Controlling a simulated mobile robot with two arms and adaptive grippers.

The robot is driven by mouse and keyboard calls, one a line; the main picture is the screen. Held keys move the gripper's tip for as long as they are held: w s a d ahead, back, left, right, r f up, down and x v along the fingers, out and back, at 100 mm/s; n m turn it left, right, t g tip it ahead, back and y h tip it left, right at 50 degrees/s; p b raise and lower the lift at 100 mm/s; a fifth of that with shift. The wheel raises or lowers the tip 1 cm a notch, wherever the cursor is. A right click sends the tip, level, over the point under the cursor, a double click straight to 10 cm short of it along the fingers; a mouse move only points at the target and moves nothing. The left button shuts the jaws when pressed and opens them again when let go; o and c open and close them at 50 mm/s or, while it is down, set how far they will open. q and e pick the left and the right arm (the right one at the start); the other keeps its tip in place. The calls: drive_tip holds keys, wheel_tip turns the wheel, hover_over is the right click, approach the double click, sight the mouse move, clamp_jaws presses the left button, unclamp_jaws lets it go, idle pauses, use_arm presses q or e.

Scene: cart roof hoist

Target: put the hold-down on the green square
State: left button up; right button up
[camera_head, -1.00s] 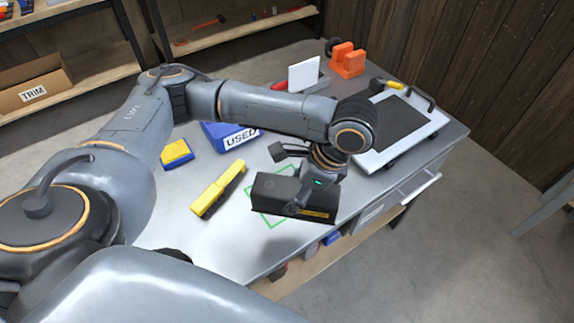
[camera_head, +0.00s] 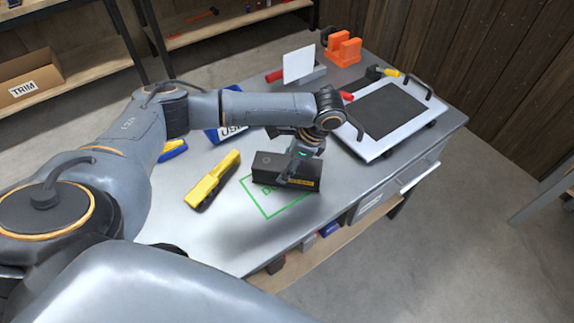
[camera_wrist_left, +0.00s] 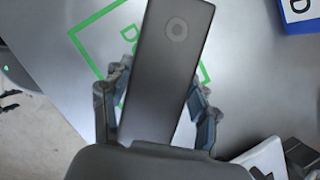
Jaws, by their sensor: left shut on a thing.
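The hold-down, a long dark block with a yellow label strip (camera_head: 285,170), is held in my left gripper (camera_head: 292,177). In the left wrist view the fingers sit on both sides of the hold-down (camera_wrist_left: 172,60). The green square (camera_head: 271,217) is an outline on the bench with green lettering starting with "D". The hold-down hides its far part in the head view, and the near corner shows bare. In the wrist view the block crosses the green outline (camera_wrist_left: 88,64). I cannot tell whether it touches the bench. My right gripper is out of view.
A yellow tool (camera_head: 212,180) lies left of the square on the metal bench (camera_head: 215,240). A blue "USED" bin (camera_head: 225,131) is behind. A white-framed tray with a dark pad (camera_head: 385,110) stands right, and an orange fixture (camera_head: 343,48) at the back.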

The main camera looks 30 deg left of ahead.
use_arm(q)
drive_tip(key=shift+f, duration=0.25)
drive_tip(key=o, duration=1.3)
drive_tip(key=shift+f, duration=0.1)
drive_tip(key=v, duration=1.2)
drive_tip(key=shift+s, duration=0.1)
